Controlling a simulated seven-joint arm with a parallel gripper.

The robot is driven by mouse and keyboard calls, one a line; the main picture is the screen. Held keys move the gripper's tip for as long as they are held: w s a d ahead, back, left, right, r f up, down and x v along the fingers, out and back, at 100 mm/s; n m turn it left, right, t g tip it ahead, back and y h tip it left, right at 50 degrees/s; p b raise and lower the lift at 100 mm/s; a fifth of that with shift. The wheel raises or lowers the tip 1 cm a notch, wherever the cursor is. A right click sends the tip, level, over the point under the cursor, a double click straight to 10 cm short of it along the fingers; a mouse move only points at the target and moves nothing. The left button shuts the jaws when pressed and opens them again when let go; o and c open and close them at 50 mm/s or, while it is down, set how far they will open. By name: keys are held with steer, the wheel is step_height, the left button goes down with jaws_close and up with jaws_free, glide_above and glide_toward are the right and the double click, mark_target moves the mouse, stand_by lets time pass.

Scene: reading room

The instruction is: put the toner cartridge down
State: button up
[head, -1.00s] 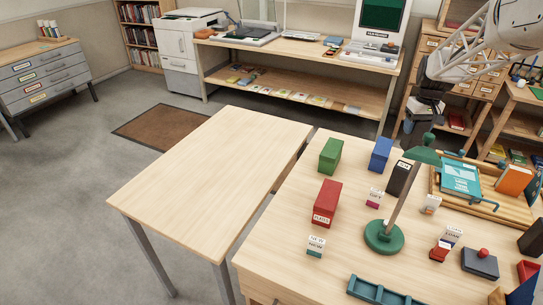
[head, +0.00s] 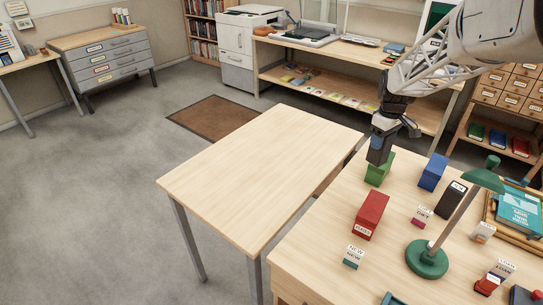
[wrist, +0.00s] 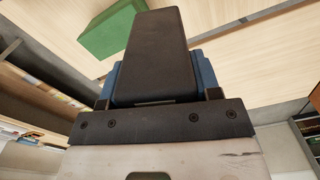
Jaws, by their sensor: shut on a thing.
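The toner cartridge, a plain dark box (wrist: 155,50), is held in my gripper and fills the middle of the wrist view. In the head view the cartridge (head: 379,152) hangs below the wrist, over the back left part of the right-hand table. My gripper (head: 384,134) is shut on it; blue jaw parts show on both sides of it in the wrist view. In the head view its lower end overlaps a green box (head: 377,173); I cannot tell the gap between them. The green box also shows in the wrist view (wrist: 112,30).
A bare wooden table (head: 255,175) stands left of the crowded table. Near the gripper are a red box (head: 371,214), a blue box (head: 433,172), a dark labelled box (head: 452,200) and a green lamp (head: 427,257). Behind is a long shelf bench (head: 330,95).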

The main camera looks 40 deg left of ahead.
steer(key=s+a+f+n, duration=0.2)
steer(key=s+a+n, duration=0.5)
steer(key=s+a, duration=0.4)
steer(key=s+a+f+n, duration=0.3)
steer(key=s+a+n, duration=0.4)
steer(key=s+a, duration=0.4)
steer(key=s+a+f+n, duration=0.3)
steer(key=s+a+n, duration=0.4)
steer(key=s, duration=1.3)
steer(key=a, duration=0.4)
steer(key=shift+s+a, duration=0.2)
steer(key=shift+a, duration=0.2)
steer(key=w+a, duration=0.3)
steer(key=a, duration=0.4)
steer(key=w+a+f, duration=0.1)
steer(key=w+a, duration=0.2)
steer(key=a, duration=0.4)
steer(key=shift+w+a+f, duration=0.25)
steer(key=shift+w+a, duration=0.05)
steer(key=shift+w, duration=0.1)
steer(key=shift+f, duration=0.1)
steer(key=shift+f, duration=1.7)
steer(key=shift+f, duration=0.1)
